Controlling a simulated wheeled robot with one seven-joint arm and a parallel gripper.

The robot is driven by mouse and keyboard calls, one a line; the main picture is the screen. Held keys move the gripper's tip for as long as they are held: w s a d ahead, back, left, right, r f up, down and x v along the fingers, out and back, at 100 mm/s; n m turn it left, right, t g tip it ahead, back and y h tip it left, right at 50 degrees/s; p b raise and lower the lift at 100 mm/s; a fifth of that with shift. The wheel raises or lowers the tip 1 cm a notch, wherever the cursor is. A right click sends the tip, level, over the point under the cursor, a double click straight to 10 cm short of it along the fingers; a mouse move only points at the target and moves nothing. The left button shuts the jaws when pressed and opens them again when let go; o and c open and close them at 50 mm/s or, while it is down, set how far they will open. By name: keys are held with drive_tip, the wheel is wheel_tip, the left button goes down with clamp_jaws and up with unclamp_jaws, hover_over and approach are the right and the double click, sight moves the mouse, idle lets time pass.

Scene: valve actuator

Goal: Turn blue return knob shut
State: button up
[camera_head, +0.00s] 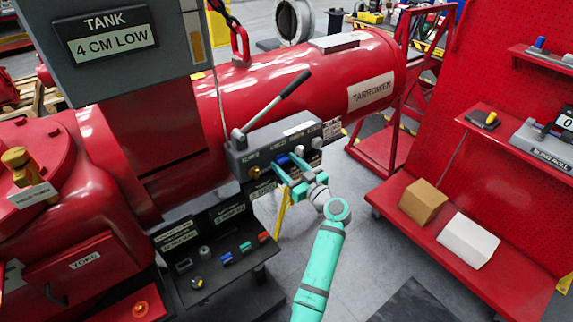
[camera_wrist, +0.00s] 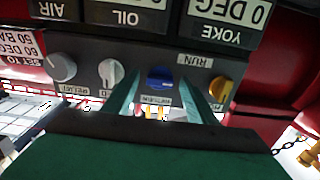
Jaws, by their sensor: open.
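The blue return knob (camera_wrist: 160,77) sits on the grey valve panel, between a pale knob and a yellow knob in the wrist view. It also shows as a small blue spot in the head view (camera_head: 282,160). My teal gripper (camera_head: 289,174) is at the front of the panel. In the wrist view my gripper (camera_wrist: 162,88) is open, with one finger on each side of the blue knob. A gap shows between the knob and each finger. I cannot tell how deep the fingertips reach around it. The label below the knob is partly hidden.
A yellow knob (camera_wrist: 220,88), a pale knob (camera_wrist: 110,72) and a silver knob (camera_wrist: 61,66) flank the blue one. A long lever (camera_head: 275,101) rises above the panel. Red shelving (camera_head: 447,238) stands right.

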drive_tip(key=shift+c, duration=0.4)
drive_tip(key=c, duration=1)
